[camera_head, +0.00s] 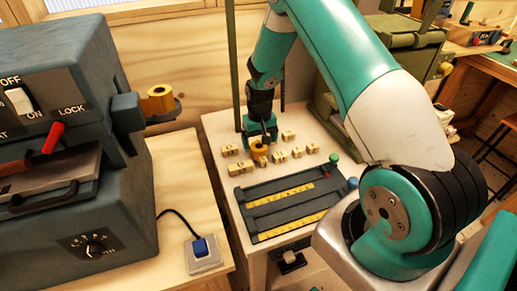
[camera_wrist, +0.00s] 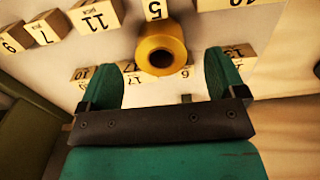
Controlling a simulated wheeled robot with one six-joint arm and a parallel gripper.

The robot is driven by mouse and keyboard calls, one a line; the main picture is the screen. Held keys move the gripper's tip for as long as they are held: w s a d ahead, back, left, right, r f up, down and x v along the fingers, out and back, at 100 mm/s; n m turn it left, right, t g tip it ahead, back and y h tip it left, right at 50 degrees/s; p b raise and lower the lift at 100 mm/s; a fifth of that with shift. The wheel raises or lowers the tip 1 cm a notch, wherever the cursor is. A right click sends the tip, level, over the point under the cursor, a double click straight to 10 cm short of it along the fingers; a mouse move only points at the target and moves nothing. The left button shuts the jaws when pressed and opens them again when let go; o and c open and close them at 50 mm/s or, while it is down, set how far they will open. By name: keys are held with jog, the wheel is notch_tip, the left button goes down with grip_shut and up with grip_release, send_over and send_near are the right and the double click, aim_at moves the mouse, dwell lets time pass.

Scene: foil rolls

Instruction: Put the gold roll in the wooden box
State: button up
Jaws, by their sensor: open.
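A gold roll (camera_head: 259,150) is on the white table, among small numbered wooden blocks. It also shows in the wrist view (camera_wrist: 161,47), just beyond the fingertips, with its dark hole facing the camera. My gripper (camera_head: 260,133) is low over the table, right by this roll. In the wrist view my gripper (camera_wrist: 166,72) is open, its two green fingers wide apart and nothing held between them. A second gold roll (camera_head: 158,99) sits on a holder on the grey machine. I cannot make out for certain which thing is the wooden box.
Numbered blocks (camera_head: 297,152) lie close around the roll. A dark tray with yellow scales (camera_head: 285,199) is in front of them. The grey machine (camera_head: 60,130) stands at left. A green post (camera_head: 233,60) rises behind the table. A wooden box-like object (camera_head: 468,34) is at far right.

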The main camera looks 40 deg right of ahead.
aim_at(259, 147)
jog(key=shift+f+p, duration=1.05)
jog(key=shift+f, duration=1.65)
jog(key=c, duration=1.1)
jog(key=shift+c, duration=0.2)
